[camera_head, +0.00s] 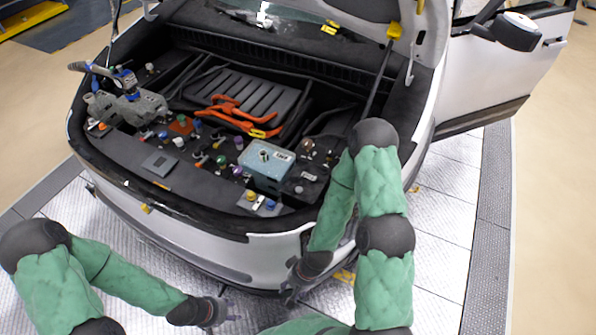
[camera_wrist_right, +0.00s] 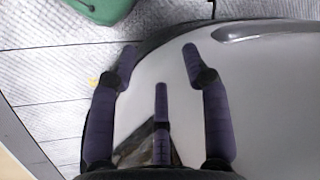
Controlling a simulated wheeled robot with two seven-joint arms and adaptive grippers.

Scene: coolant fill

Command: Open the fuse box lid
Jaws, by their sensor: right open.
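I cannot tell for sure which part is the fuse box. A black box with a small label (camera_head: 309,178) sits at the right of the open front bay, and a light blue box with a round cap (camera_head: 265,166) stands to its left. My right gripper (camera_head: 290,287) hangs low by the front bumper, outside the bay. In the right wrist view it (camera_wrist_right: 161,72) is open and empty, its fingers spread over the pale car body. My left gripper (camera_head: 222,309) is in front of the bumper, away from the bay; its fingers are too small to tell their state.
The bay holds orange cables (camera_head: 233,115), several coloured caps and a small grey flat box (camera_head: 160,163) at the front left. A blue and black tool (camera_head: 122,80) rests at the left. The raised hood's strut (camera_head: 377,80) stands at the right. The bumper (camera_head: 190,238) edges the bay.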

